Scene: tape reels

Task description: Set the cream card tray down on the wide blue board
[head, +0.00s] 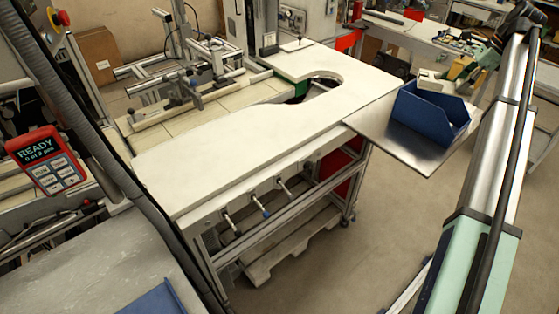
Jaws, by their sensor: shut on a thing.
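My gripper (459,72) is at the upper right, at the end of my arm, seen small and from afar. It is shut on the cream card tray (431,80), a small pale shape just above and behind the blue open bin. The grip itself is too small to make out in detail. A flat blue piece (150,301) shows at the bottom edge, lower left, on a grey surface; it may be the wide blue board, but most of it is cut off by the frame. My gripper is far from it.
A blue open bin (428,118) stands on a metal plate (372,128) at the right. A long cream worktop (240,135) with a rounded cutout fills the middle and is mostly clear. A grey surface (90,270) lies at lower left, below a red handheld display (42,160).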

